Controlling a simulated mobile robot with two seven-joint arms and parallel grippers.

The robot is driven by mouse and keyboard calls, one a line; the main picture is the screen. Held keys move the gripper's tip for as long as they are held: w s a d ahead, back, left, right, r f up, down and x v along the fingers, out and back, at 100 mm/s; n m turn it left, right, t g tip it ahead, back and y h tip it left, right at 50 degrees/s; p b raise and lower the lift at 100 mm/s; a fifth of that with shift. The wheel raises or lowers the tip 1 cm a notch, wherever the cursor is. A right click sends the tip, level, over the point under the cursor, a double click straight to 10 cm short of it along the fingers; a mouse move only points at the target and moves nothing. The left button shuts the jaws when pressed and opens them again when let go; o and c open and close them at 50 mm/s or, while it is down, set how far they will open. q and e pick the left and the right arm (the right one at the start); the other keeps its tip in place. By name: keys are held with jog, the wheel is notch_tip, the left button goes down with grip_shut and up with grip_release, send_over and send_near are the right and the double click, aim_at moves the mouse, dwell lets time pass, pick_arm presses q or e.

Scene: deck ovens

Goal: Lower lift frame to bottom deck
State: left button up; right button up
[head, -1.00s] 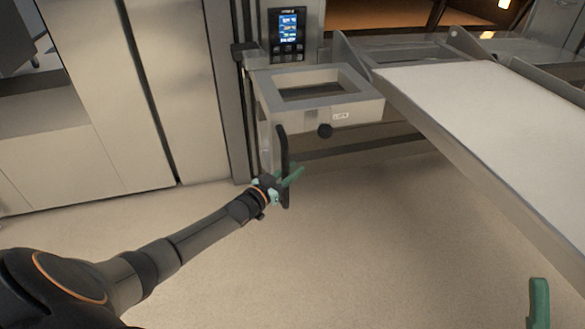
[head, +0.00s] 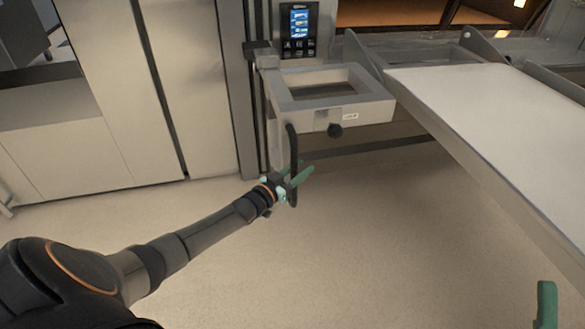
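The lift frame (head: 378,112), a grey metal bracket with a square opening, sits on an upright post below a small control panel (head: 299,30).
A long pale loading belt (head: 490,115) with metal side rails runs along the right. Tall steel cabinet doors (head: 110,90) stand on the left. The beige floor (head: 360,240) below the frame is clear.

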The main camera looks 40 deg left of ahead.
pick_arm(q)
jog(key=s+a+p, duration=0.1)
jog(key=s+p, duration=0.4)
jog(key=s, duration=0.7)
jog(key=shift+s+a, duration=0.2)
jog(key=shift+a, duration=0.05)
pick_arm(e)
notch_tip(320, 180, up, 6)
jog(key=shift+d+t, duration=0.4)
jog(key=shift+d, duration=0.05)
pick_arm(q)
jog(key=shift+o, duration=0.3)
